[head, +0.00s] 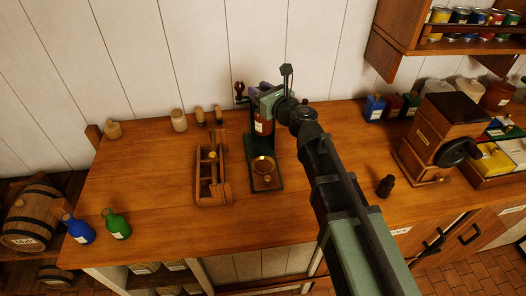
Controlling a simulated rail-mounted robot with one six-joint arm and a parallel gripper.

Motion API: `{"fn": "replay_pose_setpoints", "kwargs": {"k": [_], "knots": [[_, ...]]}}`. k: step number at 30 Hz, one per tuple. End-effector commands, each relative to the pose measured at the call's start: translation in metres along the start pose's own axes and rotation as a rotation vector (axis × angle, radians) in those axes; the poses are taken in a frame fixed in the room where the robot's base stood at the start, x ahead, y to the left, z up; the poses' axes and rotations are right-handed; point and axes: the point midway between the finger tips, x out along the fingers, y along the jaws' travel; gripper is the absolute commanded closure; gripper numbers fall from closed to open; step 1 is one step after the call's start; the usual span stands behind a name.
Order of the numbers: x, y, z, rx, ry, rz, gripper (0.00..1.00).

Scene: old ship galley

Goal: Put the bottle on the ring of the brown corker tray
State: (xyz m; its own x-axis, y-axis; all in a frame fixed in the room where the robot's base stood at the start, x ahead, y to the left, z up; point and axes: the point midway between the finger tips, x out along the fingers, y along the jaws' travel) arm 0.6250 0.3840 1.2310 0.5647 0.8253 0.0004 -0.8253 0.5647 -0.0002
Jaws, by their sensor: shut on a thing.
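My gripper (264,107) is above the back middle of the wooden counter, its jaws partly hidden by its own body. It is shut on a red-brown bottle (263,127) with a pale label. The bottle hangs roughly upright behind a round brass ring (262,165). I cannot tell whether the bottle's bottom touches anything.
Blue (78,229) and green (117,224) bottles stand at the left front edge. Corks or stoppers (179,121) line the back. A small dark bottle (386,186) and a wooden grinder (436,135) are on the right. The left middle counter is clear.

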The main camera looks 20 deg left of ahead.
Motion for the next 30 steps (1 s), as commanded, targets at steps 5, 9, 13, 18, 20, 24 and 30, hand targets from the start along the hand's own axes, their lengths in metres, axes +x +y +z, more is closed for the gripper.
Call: {"fn": "replay_pose_setpoints", "kwargs": {"k": [5, 9, 13, 18, 20, 24, 30], "knots": [[0.0, 0.0, -0.078, 0.0, 0.0, 0.0, 1.0], [0.0, 0.0, -0.117, 0.0, 0.0, 0.0, 1.0], [0.0, 0.0, -0.129, 0.0, 0.0, 0.0, 1.0], [0.0, 0.0, -0.131, 0.0, 0.0, 0.0, 1.0], [0.0, 0.0, -0.143, 0.0, 0.0, 0.0, 1.0], [0.0, 0.0, -0.171, 0.0, 0.0, 0.0, 1.0], [0.0, 0.0, -0.167, 0.0, 0.0, 0.0, 1.0]]}}
